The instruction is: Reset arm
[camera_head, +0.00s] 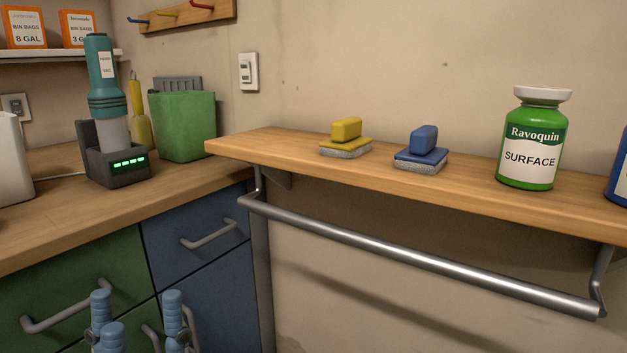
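My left gripper (138,318) shows at the bottom left, in front of the green and blue cabinet fronts. Its light-blue ribbed fingers point up and stand apart, with nothing visible between them. Its lower part is cut off by the picture's edge. My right gripper is not in view.
A wooden shelf (285,146) holds a yellow scrubber (346,138), a blue scrubber (421,147) and a green bottle (533,140). A metal rail (410,255) runs below it. The left counter (50,220) holds a docked teal device (101,80) and a green container (184,125).

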